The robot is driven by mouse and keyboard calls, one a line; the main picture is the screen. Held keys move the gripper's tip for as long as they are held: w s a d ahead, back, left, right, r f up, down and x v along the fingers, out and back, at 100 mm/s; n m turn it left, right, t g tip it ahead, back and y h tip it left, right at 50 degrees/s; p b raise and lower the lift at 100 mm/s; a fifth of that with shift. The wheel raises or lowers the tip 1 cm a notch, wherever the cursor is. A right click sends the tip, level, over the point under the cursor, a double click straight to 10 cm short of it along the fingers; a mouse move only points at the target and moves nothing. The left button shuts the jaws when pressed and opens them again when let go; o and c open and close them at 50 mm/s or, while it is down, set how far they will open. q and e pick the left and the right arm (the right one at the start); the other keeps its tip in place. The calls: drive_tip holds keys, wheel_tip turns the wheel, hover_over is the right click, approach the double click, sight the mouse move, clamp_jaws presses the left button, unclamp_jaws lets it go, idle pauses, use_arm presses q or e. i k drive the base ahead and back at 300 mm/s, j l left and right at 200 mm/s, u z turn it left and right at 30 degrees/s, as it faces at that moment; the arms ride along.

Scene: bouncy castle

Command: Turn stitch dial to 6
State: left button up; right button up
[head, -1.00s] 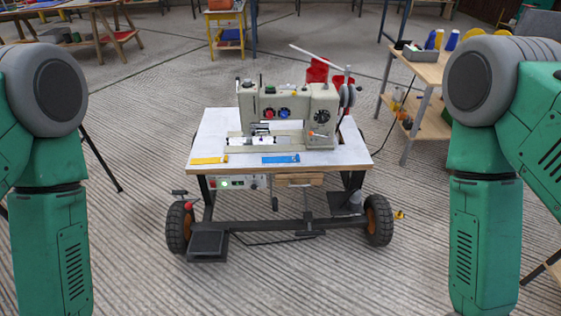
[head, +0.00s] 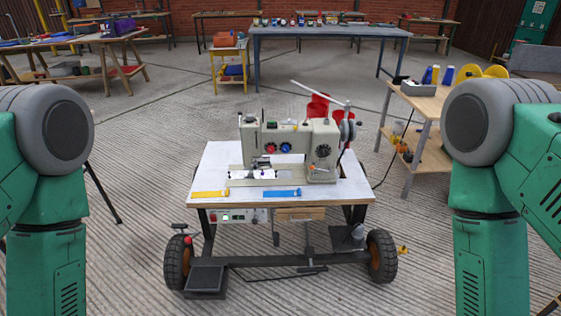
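A beige sewing machine (head: 292,145) stands on a white-topped wheeled table (head: 215,165) ahead of me. Its front carries a red dial (head: 270,148), a blue dial (head: 287,148) and a larger black dial (head: 323,151) at the right. The marks on the dials are too small to read, and I cannot tell which one is the stitch dial. My two green arms hang at the left and right edges of the view. Both of my grippers are out of view below the frame.
A yellow piece (head: 210,194) and a blue piece (head: 282,193) lie along the table's front edge. Black wheels (head: 178,262) and a pedal (head: 205,280) sit below. A wooden shelf table (head: 430,98) stands at the right. The floor in front is open.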

sight(324, 153)
drive_tip(key=i+l, duration=0.45)
drive_tip(key=l, duration=0.3)
drive_tip(key=i+l+u, duration=0.1)
drive_tip(key=i+l, duration=0.35)
drive_tip(key=l, duration=0.25)
drive_tip(key=i+l, duration=0.2)
drive_tip(key=l, duration=0.2)
drive_tip(key=i+l+u, duration=0.1)
drive_tip(key=i+l, duration=0.15)
drive_tip(key=l, duration=0.15)
drive_tip(key=i+l, duration=0.2)
drive_tip(key=l, duration=0.2)
drive_tip(key=i+l, duration=0.2)
drive_tip(key=l, duration=0.2)
drive_tip(key=j+u, duration=0.05)
